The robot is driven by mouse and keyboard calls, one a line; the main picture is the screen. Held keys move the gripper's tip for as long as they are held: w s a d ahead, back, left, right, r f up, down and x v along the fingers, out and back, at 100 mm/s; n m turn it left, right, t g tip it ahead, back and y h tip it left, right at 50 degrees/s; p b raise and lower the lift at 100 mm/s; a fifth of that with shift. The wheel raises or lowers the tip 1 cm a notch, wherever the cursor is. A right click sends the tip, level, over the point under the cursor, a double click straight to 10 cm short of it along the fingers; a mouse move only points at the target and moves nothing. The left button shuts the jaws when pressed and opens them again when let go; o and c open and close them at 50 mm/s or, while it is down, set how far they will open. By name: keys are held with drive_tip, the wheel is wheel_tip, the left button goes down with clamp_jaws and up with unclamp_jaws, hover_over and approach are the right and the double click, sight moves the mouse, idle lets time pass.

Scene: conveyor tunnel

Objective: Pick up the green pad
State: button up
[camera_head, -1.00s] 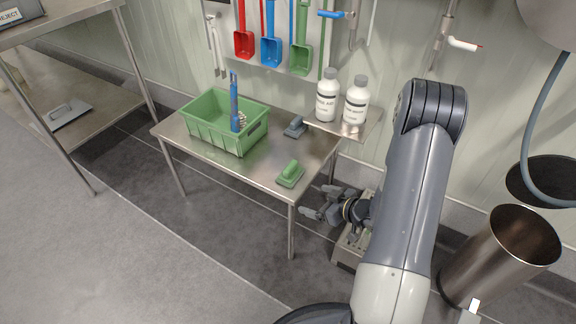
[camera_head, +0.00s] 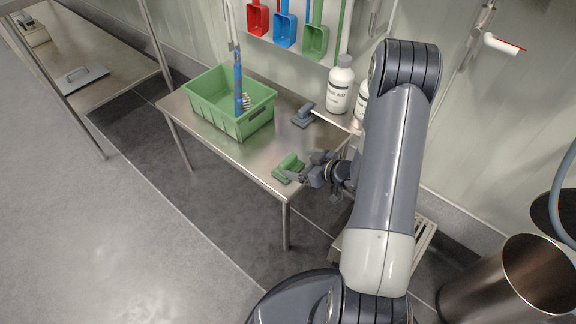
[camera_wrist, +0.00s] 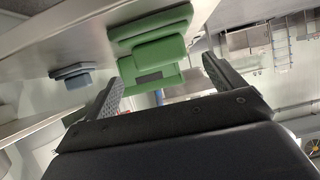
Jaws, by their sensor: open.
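The green pad (camera_head: 289,167) lies on the front right corner of the steel table (camera_head: 245,156), its block-like grip facing up. In the wrist view the pad (camera_wrist: 152,50) shows ahead of the fingers, left of the middle. My gripper (camera_head: 307,168) is beside the pad on its right, at about table height. In the wrist view my gripper (camera_wrist: 163,82) has its two dark fingers spread, with nothing held between them. I cannot tell whether a finger touches the pad.
A green crate (camera_head: 207,115) holding a blue-handled brush (camera_head: 238,85) stands on the table's left part. A grey-blue pad (camera_head: 303,115) lies toward the back. A white bottle (camera_head: 340,88) stands behind it. A metal bin (camera_head: 480,285) stands at the right.

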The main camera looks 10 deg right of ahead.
sight(284, 160)
drive_tip(key=b+x, duration=0.2)
drive_tip(key=x, duration=0.5)
drive_tip(key=shift+a+f, duration=0.1)
drive_tip(key=shift+a, duration=0.05)
drive_tip(key=shift+c, duration=0.4)
drive_tip(key=c, duration=1)
